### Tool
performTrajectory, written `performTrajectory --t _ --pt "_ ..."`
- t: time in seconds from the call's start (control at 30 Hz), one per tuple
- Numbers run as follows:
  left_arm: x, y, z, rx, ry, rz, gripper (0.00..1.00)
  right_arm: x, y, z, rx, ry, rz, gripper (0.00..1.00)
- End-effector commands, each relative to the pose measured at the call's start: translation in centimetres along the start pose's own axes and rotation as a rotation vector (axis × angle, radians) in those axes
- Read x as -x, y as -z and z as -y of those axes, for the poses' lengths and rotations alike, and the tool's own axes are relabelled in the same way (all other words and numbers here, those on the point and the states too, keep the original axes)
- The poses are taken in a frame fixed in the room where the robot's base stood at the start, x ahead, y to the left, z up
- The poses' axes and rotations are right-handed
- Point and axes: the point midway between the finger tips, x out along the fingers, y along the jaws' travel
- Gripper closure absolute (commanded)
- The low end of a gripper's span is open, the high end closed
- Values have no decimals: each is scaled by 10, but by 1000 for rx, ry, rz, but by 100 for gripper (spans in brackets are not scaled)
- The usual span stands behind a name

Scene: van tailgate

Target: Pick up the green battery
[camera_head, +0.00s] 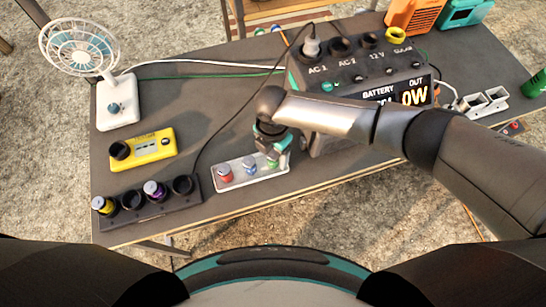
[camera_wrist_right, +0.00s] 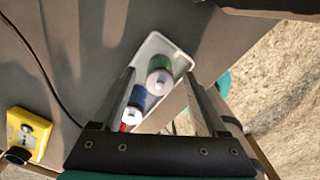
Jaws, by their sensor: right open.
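The green battery (camera_head: 272,162) stands at the right end of a small white tray (camera_head: 240,181), partly covered by my right gripper (camera_head: 272,143) in the head view. In the right wrist view the green battery (camera_wrist_right: 160,78) shows between the two open fingers, beyond their tips. The right gripper is open and empty above it; I cannot tell the exact gap. A blue battery (camera_head: 249,167) and a red battery (camera_head: 225,173) stand beside it in the same tray. My left gripper is not in view.
A black power station (camera_head: 330,115) stands right behind the right forearm. A black holder (camera_head: 130,217) with yellow and purple batteries is at the front left. A yellow meter (camera_head: 150,152) and a white fan (camera_head: 115,105) stand left. The table's front edge is close to the tray.

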Motion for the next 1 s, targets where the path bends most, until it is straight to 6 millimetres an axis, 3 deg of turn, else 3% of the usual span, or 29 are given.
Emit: performTrajectory --t 0.13,0.8,1.0 --pt "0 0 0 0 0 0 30 0 0 0 0 0 0 24" --pt "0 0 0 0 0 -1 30 1 0 0 -1 0 1 100" --pt "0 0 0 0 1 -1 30 1 0 0 -1 0 1 100"
